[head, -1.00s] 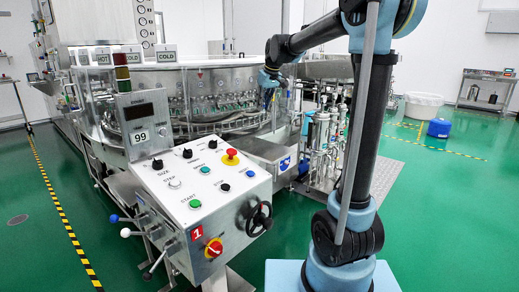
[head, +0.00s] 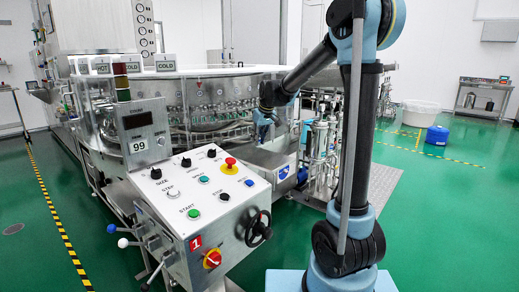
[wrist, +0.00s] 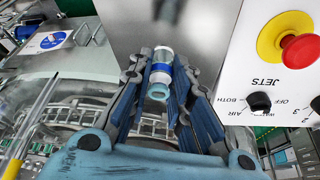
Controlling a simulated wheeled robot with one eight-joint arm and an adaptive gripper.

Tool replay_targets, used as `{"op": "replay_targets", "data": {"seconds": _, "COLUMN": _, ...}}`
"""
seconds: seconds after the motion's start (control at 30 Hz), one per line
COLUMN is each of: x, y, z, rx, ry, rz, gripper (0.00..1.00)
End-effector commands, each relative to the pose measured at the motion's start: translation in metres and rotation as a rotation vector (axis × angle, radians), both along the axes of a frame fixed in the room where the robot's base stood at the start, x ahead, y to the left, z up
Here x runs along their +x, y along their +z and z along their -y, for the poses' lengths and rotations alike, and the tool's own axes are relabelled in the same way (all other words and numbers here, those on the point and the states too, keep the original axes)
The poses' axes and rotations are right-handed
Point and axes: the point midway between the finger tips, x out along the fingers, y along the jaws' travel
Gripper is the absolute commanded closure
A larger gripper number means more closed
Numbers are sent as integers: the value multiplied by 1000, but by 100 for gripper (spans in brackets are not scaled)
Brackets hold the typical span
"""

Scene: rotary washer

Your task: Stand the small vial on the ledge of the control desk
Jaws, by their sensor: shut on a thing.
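The small vial (wrist: 161,70) is clear with a white and blue band, and its blue-rimmed end faces the wrist camera. My gripper (wrist: 160,62) is shut on it, with one finger on each side. In the head view my gripper (head: 263,117) is small and hangs behind the control desk (head: 178,197), near the washer; the vial cannot be made out there. In the wrist view the desk's white panel (wrist: 288,82) is to the right of the vial. A bare steel surface (wrist: 205,32) lies beyond the vial; I cannot tell whether it is the ledge.
The round washer (head: 185,95) with glassware inside stands behind the desk. A red button (wrist: 302,54) and black knobs are close to my gripper's right side. A handwheel (head: 257,229) sticks out from the desk.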

Motion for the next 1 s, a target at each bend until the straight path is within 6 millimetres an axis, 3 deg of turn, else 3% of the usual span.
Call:
{"op": "replay_targets", "data": {"seconds": 0.3, "x": 0, "y": -37, "z": 0, "rx": 0, "ry": 0, "rz": 0, "gripper": 93}}
{"op": "replay_targets", "data": {"seconds": 0.7, "x": 0, "y": -42, "z": 1, "rx": 0, "ry": -1, "rz": 0, "gripper": 93}}
{"op": "replay_targets", "data": {"seconds": 0.73, "x": 0, "y": -42, "z": 1, "rx": 0, "ry": -1, "rz": 0, "gripper": 77}}
{"op": "replay_targets", "data": {"seconds": 0.8, "x": 0, "y": -42, "z": 1, "rx": 0, "ry": -1, "rz": 0, "gripper": 61}}
{"op": "replay_targets", "data": {"seconds": 1.0, "x": 0, "y": -41, "z": 2, "rx": 0, "ry": -2, "rz": 0, "gripper": 61}}
